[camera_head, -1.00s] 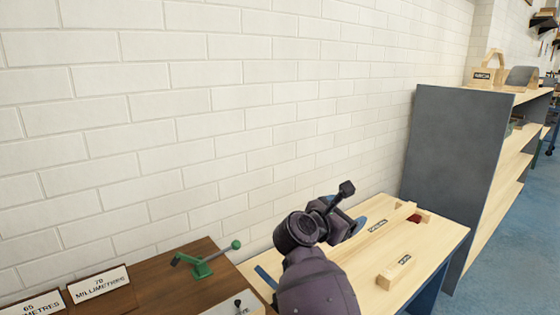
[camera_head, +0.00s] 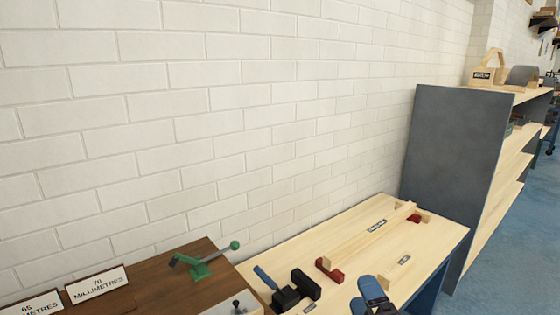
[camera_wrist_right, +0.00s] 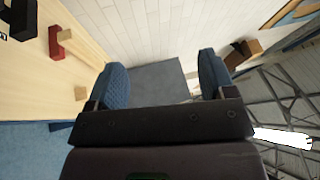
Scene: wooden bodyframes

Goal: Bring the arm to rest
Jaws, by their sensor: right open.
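My right gripper (camera_head: 368,297) shows at the bottom edge of the head view, in front of the pale wooden bench (camera_head: 345,275). Only its blue finger pads and a dark part show there. In the right wrist view my right gripper (camera_wrist_right: 163,80) has its two blue fingers wide apart with nothing between them. The rest of my right arm is below the head view. My left gripper is in neither view.
A long wooden bar (camera_head: 365,235) lies on the bench with red blocks (camera_head: 328,269) at its ends. A labelled wood block (camera_head: 402,262) and a black tool (camera_head: 296,290) are near. A dark table (camera_head: 150,285) holds a green lever tool (camera_head: 203,264). A grey-sided shelf (camera_head: 455,165) stands right.

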